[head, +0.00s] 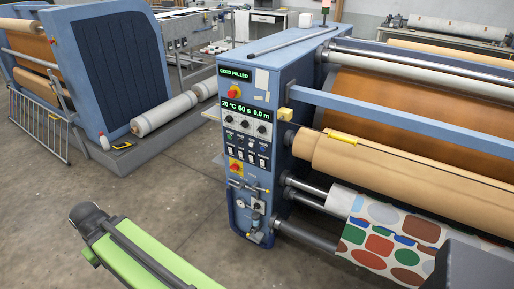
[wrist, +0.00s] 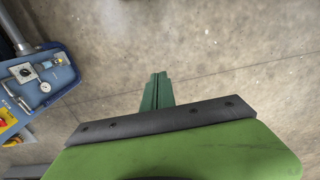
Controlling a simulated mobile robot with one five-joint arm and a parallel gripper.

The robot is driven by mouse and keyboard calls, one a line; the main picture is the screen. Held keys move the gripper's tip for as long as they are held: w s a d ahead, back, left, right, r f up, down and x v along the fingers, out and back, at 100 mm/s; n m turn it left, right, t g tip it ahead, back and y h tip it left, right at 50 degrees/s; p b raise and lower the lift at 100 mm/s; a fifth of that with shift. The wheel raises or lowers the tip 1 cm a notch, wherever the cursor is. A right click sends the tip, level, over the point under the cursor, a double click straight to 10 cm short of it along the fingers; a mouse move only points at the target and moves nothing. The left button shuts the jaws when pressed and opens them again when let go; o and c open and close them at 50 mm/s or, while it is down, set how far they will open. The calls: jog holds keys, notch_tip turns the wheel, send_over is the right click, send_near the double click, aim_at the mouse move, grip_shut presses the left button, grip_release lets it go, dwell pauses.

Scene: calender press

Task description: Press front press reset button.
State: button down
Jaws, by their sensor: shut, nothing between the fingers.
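The front press (head: 275,85) is a blue cabinet with rollers on its right. Its control panel (head: 243,125) faces left of centre, with an upper display (head: 235,73) reading "CORD PULLED" and a lower display (head: 246,109). A row of small buttons (head: 246,144) lies below three knobs; their labels are too small to read, so I cannot tell which is reset. My gripper shows in the wrist view (wrist: 159,78), its green fingers together and empty, over bare floor. The press's lower panel (wrist: 38,75) is left of it, apart from it. The fingers are not visible in the head view.
Red stop knobs on yellow sit high (head: 234,92) and low (head: 236,168) on the panel. Valves and a gauge (head: 257,206) stick out below. A second blue machine (head: 110,70) stands at the back left, with a metal rack (head: 40,130). The floor (head: 165,185) between is clear.

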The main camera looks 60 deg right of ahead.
jog(key=w+d+f+m+t+y+b, duration=0.3)
jog(key=w+d+f+m+t+b, duration=0.2)
jog(key=w+d+m+b, duration=0.35)
jog(key=w+d+r+m+t+h+b, duration=0.1)
jog(key=w+d+m+t+b, duration=0.2)
jog(key=d, duration=0.6)
jog(key=d+r+m+t+h+b, duration=0.1)
jog(key=d+m+t+b, duration=0.2)
jog(key=d, duration=0.6)
jog(key=s+d+r+m+t+h+b, duration=0.1)
jog(key=s+d+m+h+b, duration=0.15)
jog(key=d+m, duration=0.45)
jog(key=s+d+r+m+t+h+b, duration=0.1)
jog(key=s+d+m+t+h, duration=0.15)
jog(key=d, duration=0.75)
jog(key=s+d+m+g+h+b, duration=0.1)
jog(key=s+d+m+h+b, duration=0.1)
jog(key=s+d+m+h, duration=0.2)
jog(key=s+d+m+g+h+b, duration=0.1)
jog(key=s+d+m+h, duration=0.3)
jog(key=d, duration=1.1)
jog(key=s+m+b, duration=0.1)
jog(key=s+m, duration=0.2)
jog(key=s, duration=0.3)
jog(key=shift+s+r, duration=0.25)
jog(key=shift+r, duration=0.15)
jog(key=shift+d, duration=0.1)
